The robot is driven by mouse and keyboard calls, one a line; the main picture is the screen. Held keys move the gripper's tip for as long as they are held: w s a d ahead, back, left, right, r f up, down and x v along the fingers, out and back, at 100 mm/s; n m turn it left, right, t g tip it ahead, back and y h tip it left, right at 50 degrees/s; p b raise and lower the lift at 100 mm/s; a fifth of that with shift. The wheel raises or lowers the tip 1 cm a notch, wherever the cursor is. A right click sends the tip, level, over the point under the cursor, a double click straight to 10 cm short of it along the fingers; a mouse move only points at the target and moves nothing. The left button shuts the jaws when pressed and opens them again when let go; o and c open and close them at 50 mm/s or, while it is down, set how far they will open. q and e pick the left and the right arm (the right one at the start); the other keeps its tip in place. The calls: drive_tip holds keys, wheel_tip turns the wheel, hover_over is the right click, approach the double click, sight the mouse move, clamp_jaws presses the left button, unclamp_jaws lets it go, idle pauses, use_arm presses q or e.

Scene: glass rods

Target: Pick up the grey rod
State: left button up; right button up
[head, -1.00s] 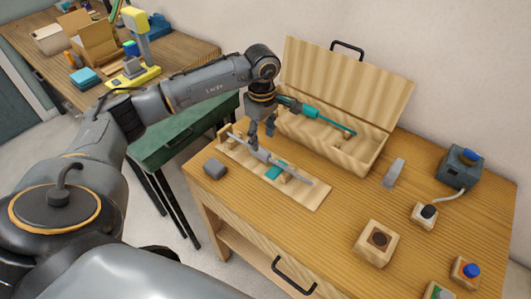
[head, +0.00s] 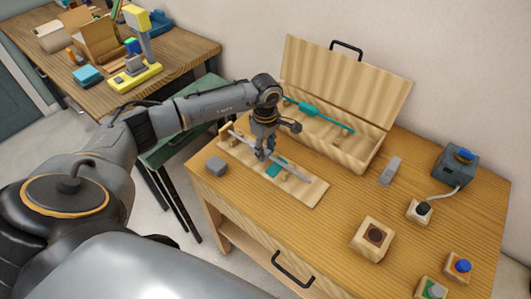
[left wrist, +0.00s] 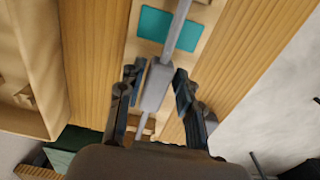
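The grey rod (head: 294,171) lies lengthwise above a pale wooden board (head: 312,194) on the table. It has a thicker grey block, which shows in the left wrist view (left wrist: 156,86). My left gripper (head: 263,154) is down over the rod's left half. In the left wrist view its two fingers (left wrist: 158,92) are apart, one on each side of the block, with a narrow gap visible at the left finger. I cannot tell whether the right finger touches. A teal patch (head: 277,168) lies on the board beneath the rod. My right gripper is not in view.
An open wooden case (head: 352,160) behind holds a teal rod (head: 326,115). A grey piece (head: 390,170), a wooden block with a dark hole (head: 373,239) and button boxes (head: 458,268) stand to the right.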

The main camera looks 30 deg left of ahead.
use_arm(q)
clamp_jaws()
